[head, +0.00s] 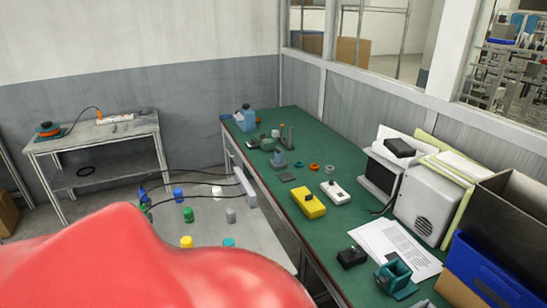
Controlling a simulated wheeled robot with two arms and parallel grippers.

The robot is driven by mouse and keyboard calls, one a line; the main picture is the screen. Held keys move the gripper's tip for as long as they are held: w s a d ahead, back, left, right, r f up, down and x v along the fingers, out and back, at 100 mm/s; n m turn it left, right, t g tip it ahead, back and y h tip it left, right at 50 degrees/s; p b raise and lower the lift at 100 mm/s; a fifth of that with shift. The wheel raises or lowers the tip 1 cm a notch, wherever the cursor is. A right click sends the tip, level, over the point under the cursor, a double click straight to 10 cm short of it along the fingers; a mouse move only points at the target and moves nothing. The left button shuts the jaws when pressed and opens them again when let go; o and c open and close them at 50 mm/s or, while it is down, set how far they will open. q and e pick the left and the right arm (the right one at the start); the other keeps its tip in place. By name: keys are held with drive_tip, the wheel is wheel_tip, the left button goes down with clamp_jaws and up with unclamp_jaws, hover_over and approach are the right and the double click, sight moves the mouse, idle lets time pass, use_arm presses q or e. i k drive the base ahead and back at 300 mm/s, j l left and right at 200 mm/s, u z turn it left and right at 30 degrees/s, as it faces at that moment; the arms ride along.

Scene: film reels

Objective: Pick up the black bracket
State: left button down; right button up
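No black bracket can be picked out with certainty. On the long green bench (268,190), a small dark piece with upright posts (287,143) stands toward the far end. A flat dark piece (287,177) lies nearer, left of the middle. A small black block (352,257) sits at the near end, beside white papers. Any of these may be the bracket; they are too small to tell. Neither of my grippers is in view.
A yellow device (308,203) and a white one (335,192) lie mid-bench. A teal tool (394,278), a white box (424,205) and a blue bin (480,275) crowd the near right. A low grey table (262,243) with coloured caps stands left of the bench.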

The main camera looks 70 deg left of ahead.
sight(349, 260)
drive_tip(key=u, duration=1.4)
drive_tip(key=i+l+u, duration=0.1)
drive_tip(key=l+u, duration=0.85)
drive_tip(key=i, duration=0.05)
